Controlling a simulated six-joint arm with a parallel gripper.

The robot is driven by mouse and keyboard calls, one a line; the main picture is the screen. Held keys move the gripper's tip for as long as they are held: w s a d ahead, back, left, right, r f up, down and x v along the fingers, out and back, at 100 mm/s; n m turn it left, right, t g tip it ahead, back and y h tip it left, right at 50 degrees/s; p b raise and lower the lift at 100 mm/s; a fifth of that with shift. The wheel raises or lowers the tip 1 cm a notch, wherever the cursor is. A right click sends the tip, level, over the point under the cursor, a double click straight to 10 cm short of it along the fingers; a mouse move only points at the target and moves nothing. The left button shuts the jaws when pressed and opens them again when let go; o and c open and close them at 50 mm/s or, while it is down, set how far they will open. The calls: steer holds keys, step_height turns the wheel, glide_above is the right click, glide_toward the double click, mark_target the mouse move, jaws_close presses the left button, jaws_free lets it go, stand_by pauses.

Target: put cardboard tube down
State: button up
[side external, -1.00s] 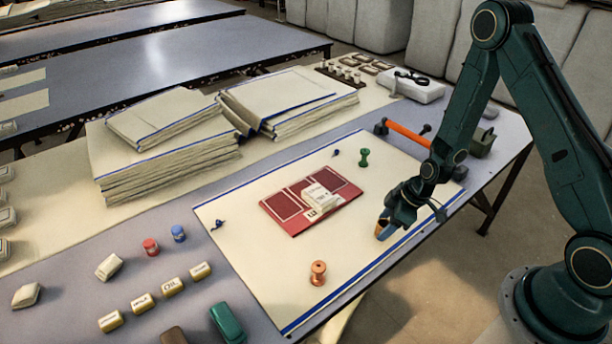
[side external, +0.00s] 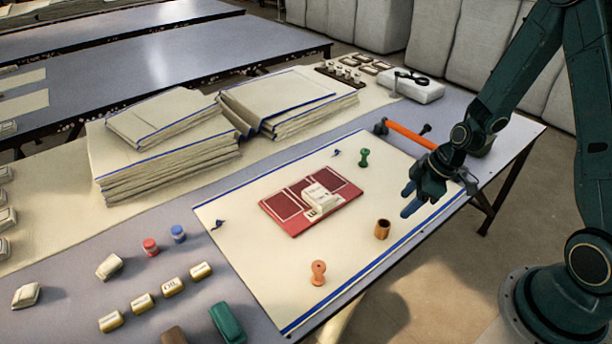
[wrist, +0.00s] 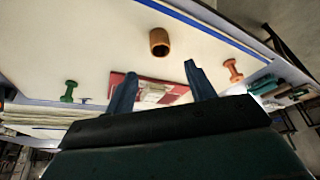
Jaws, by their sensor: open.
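The cardboard tube (side external: 382,229) is a short brown hollow cylinder. It stands upright on the cream cloth (side external: 240,262), near the cloth's front right edge and right of the red folder. It also shows in the wrist view (wrist: 159,42), beyond the fingertips and apart from them. My gripper (side external: 408,203) is raised to the right of the tube, with nothing between its fingers. In the wrist view my gripper's two blue fingers (wrist: 157,80) are spread wide.
A red folder (side external: 283,207) with a white packet (side external: 322,200) lies mid-cloth. An orange spool (side external: 318,272) and a green spool (side external: 364,157) stand on the cloth. An orange-handled tool (side external: 410,136) lies at the back right. Cloth stacks (side external: 165,165) fill the back left.

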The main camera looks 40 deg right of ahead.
steer(key=shift+s+d+r, duration=0.1)
steer(key=shift+s+r, duration=0.05)
steer(key=shift+r, duration=0.2)
stand_by(0.5)
steer(key=s+a+r+m+h, duration=0.1)
steer(key=s+a+r, duration=0.1)
steer(key=r, duration=0.6)
steer(key=s+a+r+m+h, duration=0.1)
steer(key=s+a+r+m, duration=0.1)
steer(key=r, duration=0.6)
steer(key=s+a+r+m+t, duration=0.2)
steer(key=s+a+r+m, duration=0.1)
steer(key=s+r, duration=0.8)
steer(key=shift+s+m+h, duration=0.3)
steer(key=shift+s+m, duration=0.4)
steer(key=shift+m, duration=0.1)
